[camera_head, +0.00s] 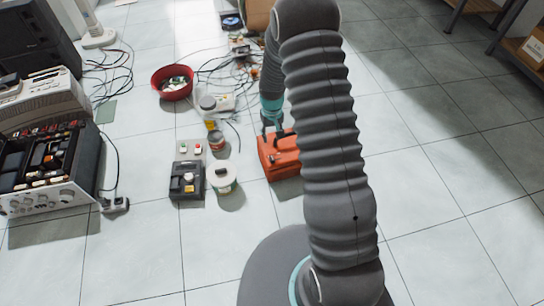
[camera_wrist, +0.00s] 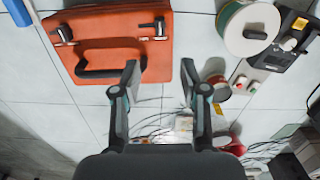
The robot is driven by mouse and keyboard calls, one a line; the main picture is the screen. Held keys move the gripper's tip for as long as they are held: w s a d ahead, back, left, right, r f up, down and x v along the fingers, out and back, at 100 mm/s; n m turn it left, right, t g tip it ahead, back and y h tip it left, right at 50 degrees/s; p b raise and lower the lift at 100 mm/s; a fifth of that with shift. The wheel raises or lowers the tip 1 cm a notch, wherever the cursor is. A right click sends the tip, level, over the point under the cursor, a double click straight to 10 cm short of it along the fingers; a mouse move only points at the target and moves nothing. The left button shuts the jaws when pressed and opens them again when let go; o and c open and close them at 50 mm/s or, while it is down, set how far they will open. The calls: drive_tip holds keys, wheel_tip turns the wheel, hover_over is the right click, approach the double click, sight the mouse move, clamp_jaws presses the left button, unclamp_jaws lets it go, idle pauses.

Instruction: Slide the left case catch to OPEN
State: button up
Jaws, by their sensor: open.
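I cannot read any catch marking. My gripper (camera_wrist: 160,78) is open and empty; its left finger shows close by the case's handle-side corner. In the head view my gripper (camera_head: 272,132) is at the far edge of the orange case (camera_head: 280,160), which my arm partly hides.
A white spool (camera_head: 222,178), a dark device (camera_head: 187,180) and a button box (camera_head: 192,148) stand left of the case. Behind are loose cables and a red bowl (camera_head: 173,82). Electronics (camera_head: 45,170) stand far left. Floor in front of the case is clear.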

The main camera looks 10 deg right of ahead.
sight(272, 158)
wheel_tip(272, 158, down, 14)
drive_tip(key=shift+r, duration=0.1)
idle(0.5)
clamp_jaws()
